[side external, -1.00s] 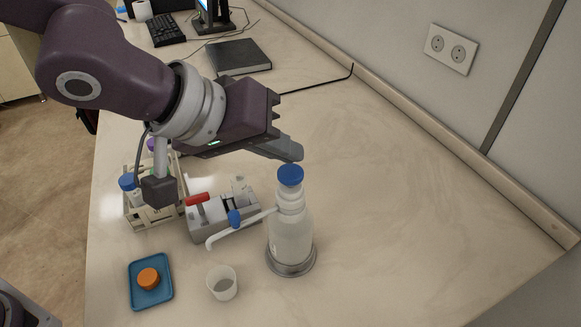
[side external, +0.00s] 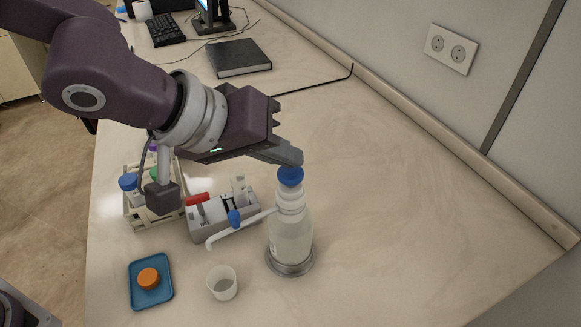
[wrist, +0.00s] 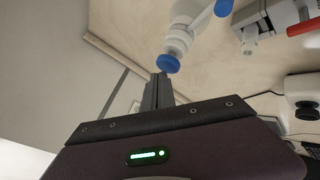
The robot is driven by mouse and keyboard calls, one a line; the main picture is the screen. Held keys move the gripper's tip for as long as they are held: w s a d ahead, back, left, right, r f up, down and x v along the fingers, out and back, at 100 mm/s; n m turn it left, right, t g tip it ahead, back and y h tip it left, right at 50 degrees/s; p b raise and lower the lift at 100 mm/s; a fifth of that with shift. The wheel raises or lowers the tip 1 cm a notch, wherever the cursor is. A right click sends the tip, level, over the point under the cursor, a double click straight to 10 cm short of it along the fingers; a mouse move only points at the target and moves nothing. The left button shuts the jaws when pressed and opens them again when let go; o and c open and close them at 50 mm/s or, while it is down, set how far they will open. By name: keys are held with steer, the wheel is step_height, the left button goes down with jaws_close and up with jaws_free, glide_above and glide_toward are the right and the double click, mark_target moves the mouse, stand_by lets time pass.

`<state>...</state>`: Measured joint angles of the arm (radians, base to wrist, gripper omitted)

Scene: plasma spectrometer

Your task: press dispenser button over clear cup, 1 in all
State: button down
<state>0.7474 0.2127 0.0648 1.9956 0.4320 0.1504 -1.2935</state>
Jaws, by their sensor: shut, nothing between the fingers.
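The dispenser bottle (side external: 290,237) stands upright on a round grey base, with a blue button cap (side external: 290,177) on top. The cap also shows in the wrist view (wrist: 168,63). The clear cup (side external: 222,283) stands upright on the bench below and in front of the spout's end. My gripper (side external: 297,157) is shut and empty. Its fingertips are right at the top of the blue cap; whether they touch it I cannot tell for sure.
A blue tray (side external: 151,299) with an orange cap (side external: 148,278) lies left of the cup. A grey device with a red handle (side external: 197,199) and a tube rack (side external: 150,218) stand behind the spout. The bench right of the bottle is clear.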

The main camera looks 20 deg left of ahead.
mark_target(284, 174)
steer(key=shift+f, duration=0.8)
stand_by(0.5)
steer(key=shift+r, duration=1.2)
steer(key=shift+r, duration=0.1)
steer(key=shift+r, duration=2.45)
steer(key=s+a+y, duration=0.2)
steer(key=s+a, duration=0.2)
steer(key=a, duration=0.6)
steer(key=s+a+y, duration=0.2)
steer(key=s+a, duration=0.2)
steer(key=a, duration=0.7)
steer(key=s+a+f+m+g, duration=0.1)
steer(key=s+a+f, duration=0.1)
steer(key=s, duration=0.4)
steer(key=s+a+f+m+g+y, duration=0.1)
steer(key=s+a+f, duration=0.1)
steer(key=s+a, duration=0.2)
steer(key=shift+s, duration=0.9)
